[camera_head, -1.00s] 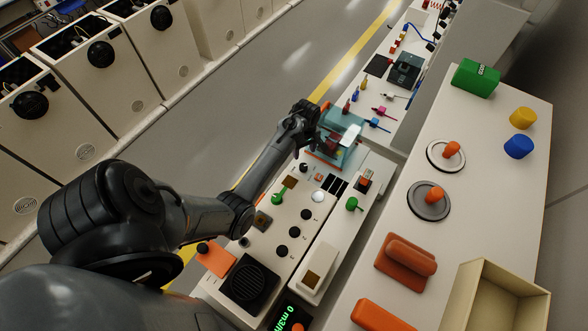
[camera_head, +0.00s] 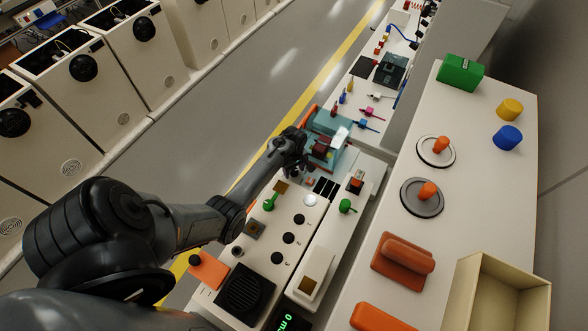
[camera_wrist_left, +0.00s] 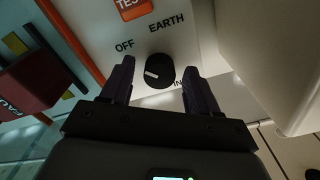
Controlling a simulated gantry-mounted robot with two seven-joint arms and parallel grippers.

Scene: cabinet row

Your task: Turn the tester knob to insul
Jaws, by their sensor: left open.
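The tester panel (camera_wrist_left: 180,35) is white, with an orange TEST button (camera_wrist_left: 132,8) and the printed labels OFF, EARTH and a partly hidden one starting "IN". Its round black knob (camera_wrist_left: 159,70) has a white mark toward the left side of the picture. My left gripper (camera_wrist_left: 158,66) is open, with one dark finger on each side of the knob in the left wrist view; contact cannot be told. In the head view my left gripper (camera_head: 292,148) is beside the teal see-through box, and I cannot make out the knob there. My right gripper is not in view.
A teal see-through box (camera_head: 332,125) stands by the gripper. A dark red block (camera_wrist_left: 35,85) is left of the panel in the wrist view. A console with a green knob (camera_head: 270,201) and black knobs lies nearer. A cream tray (camera_head: 500,290) is at lower right.

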